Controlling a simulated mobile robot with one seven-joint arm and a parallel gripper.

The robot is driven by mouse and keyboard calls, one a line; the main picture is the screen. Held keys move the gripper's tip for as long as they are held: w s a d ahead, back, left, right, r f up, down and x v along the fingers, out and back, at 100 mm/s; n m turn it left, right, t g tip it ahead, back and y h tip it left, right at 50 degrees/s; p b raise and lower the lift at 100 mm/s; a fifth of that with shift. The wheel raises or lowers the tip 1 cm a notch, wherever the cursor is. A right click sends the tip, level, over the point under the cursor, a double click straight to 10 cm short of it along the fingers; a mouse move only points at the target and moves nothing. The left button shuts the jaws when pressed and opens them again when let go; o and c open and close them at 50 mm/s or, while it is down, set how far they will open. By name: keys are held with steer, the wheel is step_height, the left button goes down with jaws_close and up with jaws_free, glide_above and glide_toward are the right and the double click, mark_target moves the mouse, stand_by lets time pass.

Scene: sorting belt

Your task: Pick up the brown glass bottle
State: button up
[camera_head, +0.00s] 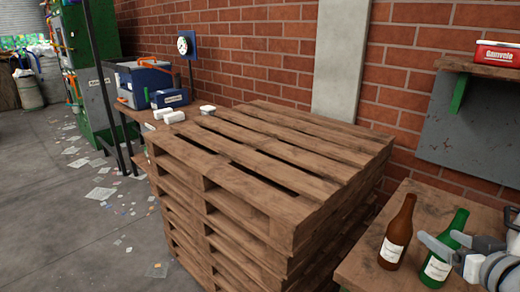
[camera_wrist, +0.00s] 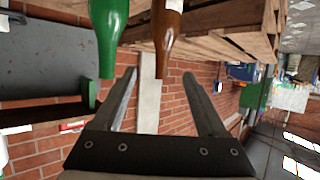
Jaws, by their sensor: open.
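The brown glass bottle (camera_head: 397,236) stands upright on a wooden table at the lower right, with a pale label. A green glass bottle (camera_head: 437,269) stands close to its right, partly hidden by my gripper (camera_head: 437,237). My gripper is open and empty, with its fingers pointing left toward the bottles. In the wrist view, which is upside down, the brown bottle (camera_wrist: 167,25) hangs from the top, its neck end ahead of the gap between my open fingers (camera_wrist: 160,73). The green bottle (camera_wrist: 107,35) is left of that gap.
The wooden table (camera_head: 430,202) is close to a tall pallet stack (camera_head: 260,165) on its left. A brick wall and grey panel (camera_head: 465,130) stand behind. A red box (camera_head: 496,53) sits on a shelf above.

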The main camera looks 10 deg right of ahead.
steer(key=p, duration=0.3)
glide_toward(410, 219)
steer(key=w, duration=0.2)
steer(key=p+x, duration=0.2)
steer(key=p, duration=0.2)
steer(key=shift+w+d+f, duration=0.1)
steer(key=shift+d+f, duration=0.1)
steer(key=x, duration=0.2)
steer(key=b+x, duration=0.1)
steer(key=x, duration=0.1)
steer(key=shift+f, duration=0.3)
steer(key=shift+a+r+b+x, duration=0.15)
steer(key=shift+b+x, duration=0.3)
steer(key=shift+x, duration=1.05)
steer(key=shift+a+r+b+x, duration=0.1)
steer(key=shift+b+x, duration=0.35)
steer(key=shift+x, duration=1.1)
steer(key=shift+w, duration=0.15)
jaws_close()
